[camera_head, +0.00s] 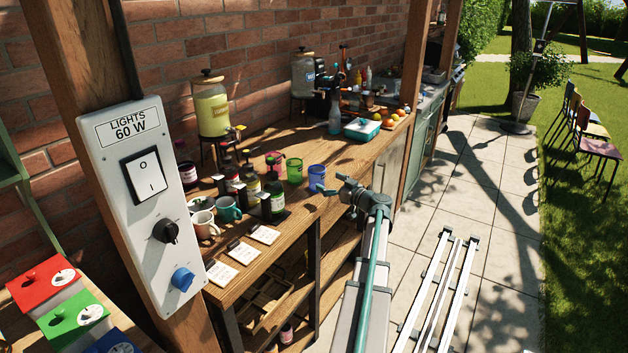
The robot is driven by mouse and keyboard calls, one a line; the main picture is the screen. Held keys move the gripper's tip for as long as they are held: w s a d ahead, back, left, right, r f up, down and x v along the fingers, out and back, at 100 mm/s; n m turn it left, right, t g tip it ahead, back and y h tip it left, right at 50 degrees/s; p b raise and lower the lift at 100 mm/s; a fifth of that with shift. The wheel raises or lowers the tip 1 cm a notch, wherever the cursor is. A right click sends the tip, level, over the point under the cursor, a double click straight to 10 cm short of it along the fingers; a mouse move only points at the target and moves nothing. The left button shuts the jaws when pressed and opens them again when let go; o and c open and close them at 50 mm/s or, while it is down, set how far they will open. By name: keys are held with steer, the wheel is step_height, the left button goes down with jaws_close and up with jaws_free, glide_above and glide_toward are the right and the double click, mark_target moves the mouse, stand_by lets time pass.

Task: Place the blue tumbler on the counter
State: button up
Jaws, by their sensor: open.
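The blue tumbler (316,173) stands upright on the wooden counter (372,153), near its front edge, just right of a green tumbler (294,170). My gripper (329,183) reaches in from the right at the counter's front edge, with its fingers pointing left toward the blue tumbler. The fingers are spread apart and hold nothing. One fingertip overlaps the lower part of the blue tumbler in this view, hiding some of its base. I cannot tell whether they touch.
A pink cup (273,160), bottles (272,196) and mugs (228,209) stand left of the tumblers. A wooden post with a switch panel (145,190) is at left. Bare counter lies right of the tumbler.

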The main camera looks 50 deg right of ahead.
mark_target(311, 169)
steer(key=w+p, duration=0.1)
steer(key=w, duration=0.1)
steer(key=w+p, duration=0.1)
steer(key=w, duration=0.1)
steer(key=w+d+p, duration=0.1)
steer(key=w, duration=0.1)
steer(key=shift+r, duration=0.15)
steer(key=shift+w, duration=0.15)
steer(key=c, duration=1.4)
steer(key=shift+r, duration=0.1)
steer(key=shift+r, duration=0.6)
steer(key=shift+s+a+r+b, duration=1.05)
steer(key=shift+s+a+r, duration=0.65)
steer(key=shift+r, duration=0.2)
steer(key=shift+s+a+r+b, duration=1)
steer(key=shift+s+a+r, duration=0.55)
steer(key=shift+a+r, duration=0.3)
steer(key=shift+s+a+r+b, duration=1.05)
steer(key=shift+s+a+r, duration=0.6)
steer(key=shift+r, duration=0.3)
